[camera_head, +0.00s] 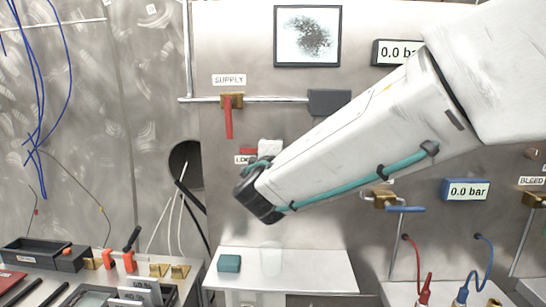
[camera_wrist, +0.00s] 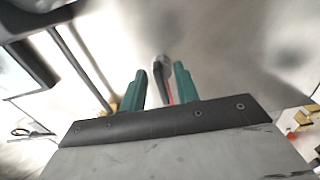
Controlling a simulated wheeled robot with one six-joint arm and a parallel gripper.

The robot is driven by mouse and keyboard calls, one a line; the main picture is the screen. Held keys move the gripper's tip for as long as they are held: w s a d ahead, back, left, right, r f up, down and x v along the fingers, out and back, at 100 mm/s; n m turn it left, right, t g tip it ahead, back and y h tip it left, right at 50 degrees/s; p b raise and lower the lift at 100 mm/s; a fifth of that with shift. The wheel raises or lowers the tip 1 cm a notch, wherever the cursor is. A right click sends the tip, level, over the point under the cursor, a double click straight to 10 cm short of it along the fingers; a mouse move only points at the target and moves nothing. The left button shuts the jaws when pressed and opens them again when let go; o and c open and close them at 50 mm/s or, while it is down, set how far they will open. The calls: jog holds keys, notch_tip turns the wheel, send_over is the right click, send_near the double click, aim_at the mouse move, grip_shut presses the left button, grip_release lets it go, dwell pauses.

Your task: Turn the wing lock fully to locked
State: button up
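The wing lock shows in the wrist view as a grey and dark piece (camera_wrist: 162,66) between and beyond my fingertips, with a thin red strip beside it. In the head view a pale block (camera_head: 270,147) stands on the panel beside a partly covered red-and-white label (camera_head: 245,159); my gripper hides most of this spot. My gripper (camera_head: 258,166) is up close to the panel there. Its two green fingers stand apart on either side of the piece in the wrist view (camera_wrist: 161,80). I cannot tell whether either finger touches it, nor read how far the lock is turned.
A red lever (camera_head: 229,116) under the SUPPLY label (camera_head: 229,80) hangs down on a pipe above left. A shelf (camera_head: 310,274) with a teal block (camera_head: 229,263) lies below. A brass valve with a blue handle (camera_head: 405,209) and a gauge (camera_head: 466,190) are at right.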

jog(key=s, duration=0.7)
jog(key=shift+s+a, duration=0.15)
jog(key=shift+s, duration=0.25)
